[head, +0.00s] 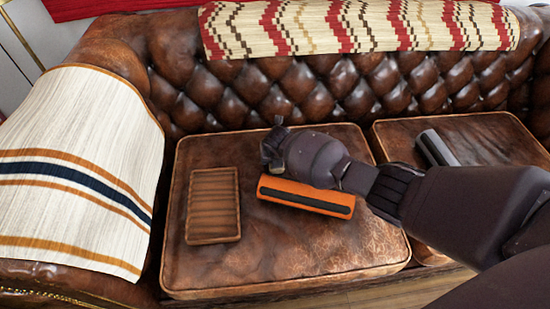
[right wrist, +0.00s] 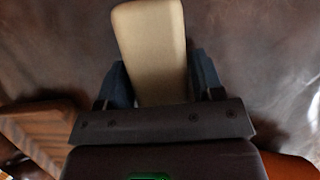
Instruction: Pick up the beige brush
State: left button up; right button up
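The beige brush (right wrist: 152,45) shows in the right wrist view as a smooth, pale, rounded bar running up from between the two dark fingers of my right gripper (right wrist: 160,75). The fingers lie close along both its sides; I cannot tell whether they press on it. Its lower end is hidden behind the gripper body. In the head view my right gripper (head: 272,146) is low over the left seat cushion, close to the backrest, and the brush is hidden behind it. My left gripper is not in view.
A ribbed brown wooden tray-like piece (head: 213,205) and an orange-and-black bar (head: 306,197) lie on the left cushion (head: 300,255). A dark cylinder (head: 436,149) lies on the right cushion. The tufted backrest (head: 300,90) rises behind. The left cushion's front is clear.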

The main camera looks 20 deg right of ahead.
jog(key=c, duration=0.7)
jog(key=shift+w+r, duration=0.1)
jog(key=shift+r, duration=0.4)
jog(key=r+p, duration=0.1)
jog(key=r, duration=0.1)
jog(key=r+p, duration=0.1)
jog(key=r, duration=0.2)
jog(key=shift+w+r, duration=0.2)
jog(key=shift+r, duration=0.1)
pick_arm(q)
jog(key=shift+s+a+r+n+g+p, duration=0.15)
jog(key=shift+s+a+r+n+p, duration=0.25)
jog(key=shift+p, duration=0.85)
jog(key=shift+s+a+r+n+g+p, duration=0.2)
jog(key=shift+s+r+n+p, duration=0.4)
jog(key=shift+p, duration=0.65)
pick_arm(e)
notch_tip(320, 180, up, 14)
jog(key=shift+s, duration=0.3)
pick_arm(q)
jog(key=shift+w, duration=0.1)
pick_arm(e)
jog(key=shift+f, duration=0.1)
